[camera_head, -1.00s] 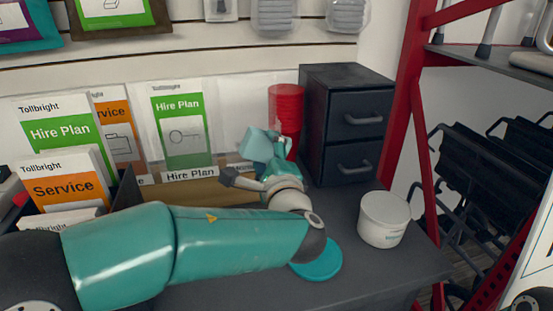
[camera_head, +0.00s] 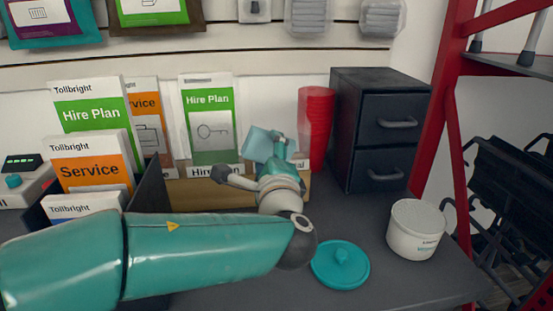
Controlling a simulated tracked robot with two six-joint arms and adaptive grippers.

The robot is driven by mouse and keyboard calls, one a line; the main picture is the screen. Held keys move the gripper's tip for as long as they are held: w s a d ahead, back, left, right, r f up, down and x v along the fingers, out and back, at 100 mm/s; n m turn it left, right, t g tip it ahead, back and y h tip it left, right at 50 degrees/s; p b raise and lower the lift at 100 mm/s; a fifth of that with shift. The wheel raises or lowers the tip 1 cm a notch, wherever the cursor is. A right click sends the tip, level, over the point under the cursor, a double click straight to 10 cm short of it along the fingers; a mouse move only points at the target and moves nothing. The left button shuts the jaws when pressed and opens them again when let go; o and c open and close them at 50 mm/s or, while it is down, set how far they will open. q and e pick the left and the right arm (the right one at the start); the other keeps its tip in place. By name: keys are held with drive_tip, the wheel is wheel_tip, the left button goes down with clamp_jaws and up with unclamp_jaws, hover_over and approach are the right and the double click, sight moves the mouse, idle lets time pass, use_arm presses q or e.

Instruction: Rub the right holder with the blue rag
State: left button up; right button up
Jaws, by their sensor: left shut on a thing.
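My left gripper (camera_head: 270,160) is shut on a light blue rag (camera_head: 258,141), held up near the back of the counter. A low wooden front (camera_head: 190,193) carries several paper labels, one reading "Hire Plan" and a right one ending in "al". A green Hire Plan leaflet (camera_head: 209,120) stands behind it in the middle. The rag and gripper are in front of the section right of that leaflet and hide most of it. I cannot tell whether the rag touches it. My right gripper is not in view.
A stack of red cups (camera_head: 316,128) and a dark drawer unit (camera_head: 381,128) stand right of the rag. A white tub (camera_head: 415,230) and a teal lid (camera_head: 341,265) lie nearer. A black leaflet box (camera_head: 151,188) stands left. Counter around the lid is clear.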

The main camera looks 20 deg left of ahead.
use_arm(q)
drive_tip(key=shift+s+a+b, duration=0.25)
drive_tip(key=shift+a+b, duration=0.15)
drive_tip(key=shift+a, duration=0.4)
drive_tip(key=shift+s+a, duration=0.1)
drive_tip(key=shift+a, duration=0.15)
drive_tip(key=shift+s+d, duration=0.15)
drive_tip(key=shift+s, duration=0.3)
drive_tip(key=shift+b+v, duration=0.9)
drive_tip(key=shift+v, duration=1.7)
drive_tip(key=shift+s, duration=0.1)
drive_tip(key=v, duration=0.1)
drive_tip(key=b+v, duration=0.1)
drive_tip(key=v, duration=0.1)
drive_tip(key=shift+a, duration=0.25)
